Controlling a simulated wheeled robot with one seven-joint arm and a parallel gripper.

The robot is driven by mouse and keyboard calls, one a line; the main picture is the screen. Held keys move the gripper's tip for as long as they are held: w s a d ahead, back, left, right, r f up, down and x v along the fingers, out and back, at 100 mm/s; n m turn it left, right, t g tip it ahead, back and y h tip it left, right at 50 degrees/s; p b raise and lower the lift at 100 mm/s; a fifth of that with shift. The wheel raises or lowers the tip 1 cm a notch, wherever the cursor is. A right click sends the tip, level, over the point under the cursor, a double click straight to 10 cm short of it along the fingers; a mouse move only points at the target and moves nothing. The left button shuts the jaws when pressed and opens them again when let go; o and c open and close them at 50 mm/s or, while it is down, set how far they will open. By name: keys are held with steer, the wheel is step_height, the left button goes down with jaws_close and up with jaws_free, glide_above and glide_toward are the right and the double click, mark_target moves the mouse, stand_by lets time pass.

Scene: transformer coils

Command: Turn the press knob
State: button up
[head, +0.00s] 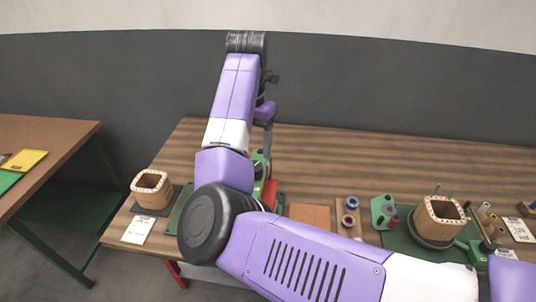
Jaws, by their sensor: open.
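The press is a green machine (259,162) with a red part (269,193) low at its right, standing on a green base (278,204) at the left half of the table. My purple and white arm hides most of it. I cannot make out the knob clearly. My gripper (267,146) points down at the press, just right of my forearm. It is open, small in view and partly hidden by the arm. I cannot tell whether its fingers touch or surround the knob.
A wooden coil form (152,188) and a white card (139,229) are at the table's left. At the right are a wooden strip with coloured spools (349,222), a green device (384,212) and another coil form (439,218). The table's back middle (350,160) is clear.

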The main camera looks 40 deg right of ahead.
steer(key=shift+r, duration=0.3)
steer(key=shift+f, duration=0.1)
